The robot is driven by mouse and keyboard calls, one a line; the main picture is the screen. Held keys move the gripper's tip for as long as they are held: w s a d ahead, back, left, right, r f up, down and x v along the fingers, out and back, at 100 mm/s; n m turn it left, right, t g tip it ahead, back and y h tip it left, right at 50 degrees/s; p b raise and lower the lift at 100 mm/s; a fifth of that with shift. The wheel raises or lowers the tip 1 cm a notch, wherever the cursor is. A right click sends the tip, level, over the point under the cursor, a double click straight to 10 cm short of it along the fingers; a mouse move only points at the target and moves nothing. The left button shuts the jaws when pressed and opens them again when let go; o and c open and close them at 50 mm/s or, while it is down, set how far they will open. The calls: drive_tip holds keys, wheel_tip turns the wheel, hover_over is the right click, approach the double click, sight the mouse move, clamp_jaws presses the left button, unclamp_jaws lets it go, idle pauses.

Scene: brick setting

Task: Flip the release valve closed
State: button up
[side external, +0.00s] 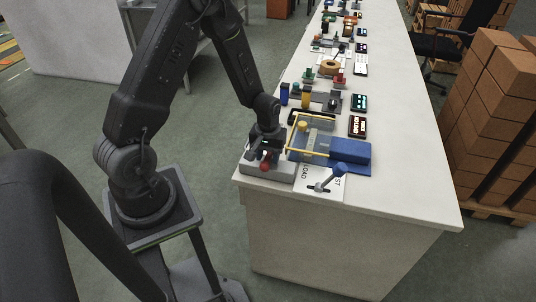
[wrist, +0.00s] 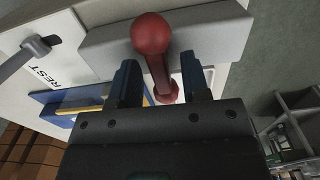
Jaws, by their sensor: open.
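The release valve is a red lever with a ball knob (wrist: 150,34) on a light grey block (wrist: 220,34). In the side view its red knob (side external: 265,167) shows at the near left corner of the bench, on the grey block (side external: 280,172). My gripper (wrist: 158,80) is open, and its two dark fingers stand on either side of the red lever's stem in the wrist view. I cannot tell whether either finger touches it. In the side view my gripper (side external: 266,150) is low over the block and partly hides the lever.
A blue fixture (side external: 350,153) with a yellow frame (side external: 296,130) stands right beside the block. Several small devices line the bench behind. Brick stacks (side external: 500,95) stand at right.

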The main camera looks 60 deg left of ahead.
sight(268, 155)
drive_tip(key=shift+r, duration=0.1)
wheel_tip(268, 155, up, 14)
drive_tip(key=shift+f, duration=0.2)
drive_tip(key=shift+r, duration=0.1)
idle(0.3)
drive_tip(key=s+d+r+m+t, duration=0.5)
drive_tip(key=s+d+r+m, duration=0.3)
drive_tip(key=s+d+r, duration=0.5)
wheel_tip(268, 155, up, 3)
drive_tip(key=shift+s+d+r+m+t, duration=0.1)
drive_tip(key=shift+s+d+m+t, duration=0.2)
drive_tip(key=shift+s, duration=0.4)
